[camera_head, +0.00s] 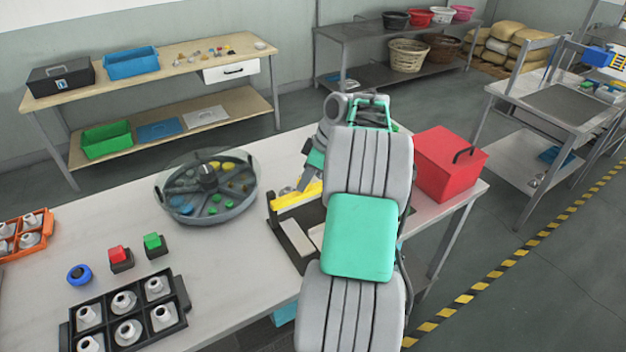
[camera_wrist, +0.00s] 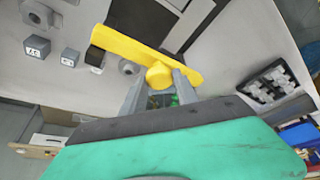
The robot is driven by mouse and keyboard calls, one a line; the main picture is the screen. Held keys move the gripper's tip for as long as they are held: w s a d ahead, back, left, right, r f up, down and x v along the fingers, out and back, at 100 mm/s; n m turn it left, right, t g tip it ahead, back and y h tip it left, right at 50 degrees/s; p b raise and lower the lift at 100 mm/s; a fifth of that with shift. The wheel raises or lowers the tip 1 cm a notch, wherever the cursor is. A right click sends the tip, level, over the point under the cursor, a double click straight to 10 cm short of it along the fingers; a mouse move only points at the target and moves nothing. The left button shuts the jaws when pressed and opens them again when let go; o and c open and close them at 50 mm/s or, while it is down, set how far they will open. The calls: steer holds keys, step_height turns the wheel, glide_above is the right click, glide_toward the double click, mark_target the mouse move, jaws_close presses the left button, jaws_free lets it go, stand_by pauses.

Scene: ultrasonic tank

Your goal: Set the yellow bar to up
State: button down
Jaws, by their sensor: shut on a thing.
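The yellow bar (camera_wrist: 120,46) is a long flat piece with a rounded yellow knob (camera_wrist: 159,74) on it. In the head view the yellow bar (camera_head: 297,195) shows beyond my arm, close to level with a slight slope, above a dark and light base. My gripper (camera_wrist: 161,85) has its two grey fingers on either side of the knob, closed on it. In the head view my arm hides the gripper's fingertips and the right part of the bar and its base.
A round divided tray (camera_head: 207,187) stands left of the bar. A red box (camera_head: 448,163) stands right of my arm. Red (camera_head: 120,257) and green (camera_head: 154,244) buttons and a black rack (camera_head: 128,315) of white parts are at the front left. The table between them is clear.

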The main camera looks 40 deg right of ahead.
steer(key=shift+w+d+r, duration=0.1)
steer(key=shift+r, duration=0.25)
steer(key=c, duration=1.1)
jaws_free()
steer(key=shift+c, duration=0.2)
steer(key=shift+o, duration=1)
steer(key=shift+f, duration=0.1)
steer(key=v, duration=0.7)
steer(key=shift+r+p, duration=0.35)
steer(key=shift+r, duration=0.05)
